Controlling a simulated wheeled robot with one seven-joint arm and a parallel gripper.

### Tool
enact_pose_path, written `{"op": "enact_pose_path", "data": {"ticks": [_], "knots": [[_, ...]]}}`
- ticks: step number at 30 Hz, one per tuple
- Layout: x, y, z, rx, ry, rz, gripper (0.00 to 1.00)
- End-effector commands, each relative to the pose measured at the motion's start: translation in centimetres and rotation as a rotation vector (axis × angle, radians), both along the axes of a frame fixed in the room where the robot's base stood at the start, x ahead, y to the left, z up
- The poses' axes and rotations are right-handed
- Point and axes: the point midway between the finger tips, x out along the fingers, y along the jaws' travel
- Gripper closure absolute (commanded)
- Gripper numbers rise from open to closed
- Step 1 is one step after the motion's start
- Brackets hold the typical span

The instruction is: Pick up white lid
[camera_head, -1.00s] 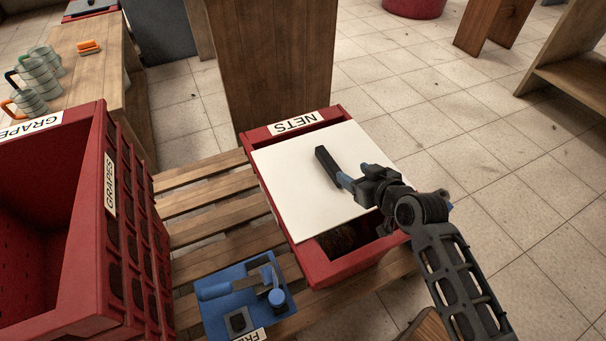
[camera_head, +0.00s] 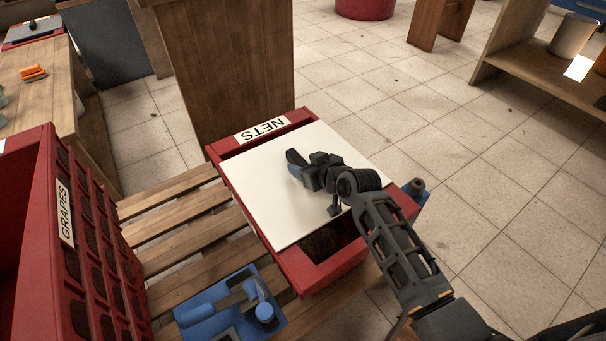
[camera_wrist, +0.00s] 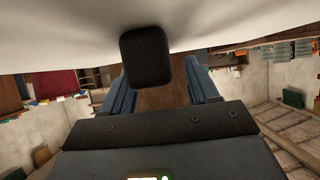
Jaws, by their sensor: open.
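The white lid (camera_head: 265,190) lies flat on the red crate (camera_head: 300,275) labelled NETS, with the crate's near end uncovered. A dark handle (camera_head: 295,157) stands on the lid, mostly hidden by my gripper in the head view. In the wrist view the lid (camera_wrist: 60,30) fills the top edge, and the handle (camera_wrist: 147,55) shows as a dark block. My gripper (camera_head: 296,172) is low over the lid. Its blue fingers (camera_wrist: 162,86) are apart, with the handle in front of and partly between them. I cannot tell whether they touch it.
A red GRAPES crate (camera_head: 50,265) stands at the left. A blue tray (camera_head: 222,318) with blue items sits on the wooden pallet (camera_head: 180,215). A wooden panel (camera_head: 240,65) rises behind the NETS crate. The tiled floor at the right is clear up to a shelf (camera_head: 525,70).

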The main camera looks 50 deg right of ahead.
Motion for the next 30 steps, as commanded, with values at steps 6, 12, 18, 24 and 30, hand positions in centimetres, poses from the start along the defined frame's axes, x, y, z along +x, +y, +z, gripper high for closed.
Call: {"op": "enact_pose_path", "data": {"ticks": [6,12,18,24,30], "knots": [[-0.05,0.01,0.02,0.000,0.000,0.000,0.50],[-0.06,0.02,0.01,0.000,0.000,0.000,0.69],[-0.07,0.02,0.02,0.000,0.000,0.000,0.88],[-0.07,0.02,0.01,0.000,0.001,0.000,1.00],[-0.02,-0.01,0.13,-0.001,-0.002,-0.001,1.00]]}}
